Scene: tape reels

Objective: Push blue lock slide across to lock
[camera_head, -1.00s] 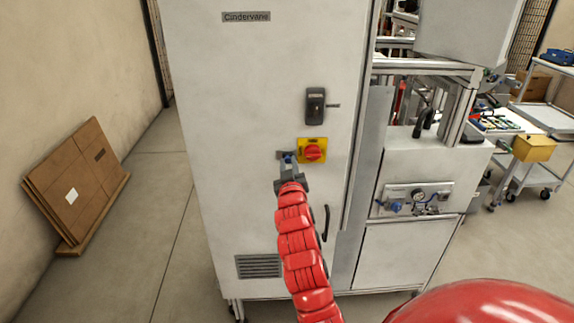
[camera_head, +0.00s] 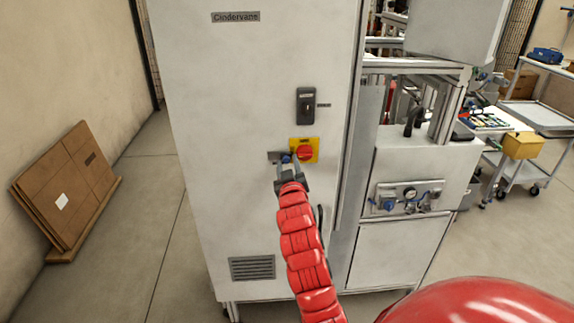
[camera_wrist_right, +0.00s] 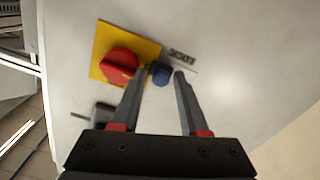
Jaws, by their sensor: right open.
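The blue lock slide (camera_head: 287,157) is a small blue knob on a grey plate on the cabinet front, just left of the red rotary switch (camera_head: 305,153). In the right wrist view the blue slide (camera_wrist_right: 161,74) sits close beside the yellow switch plate (camera_wrist_right: 100,50), near the red switch handle (camera_wrist_right: 119,67). My right gripper (camera_head: 289,164) is at the slide. In the wrist view its open fingers (camera_wrist_right: 161,75) stand one on each side of the slide; contact is hard to tell. My left gripper is out of view.
The white cabinet (camera_head: 240,100) fills the middle. A dark handle (camera_head: 306,106) sits above the switch and a vent (camera_head: 252,268) is low down. Cardboard sheets (camera_head: 70,185) lean at left. A machine and a cart (camera_head: 520,165) stand at right.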

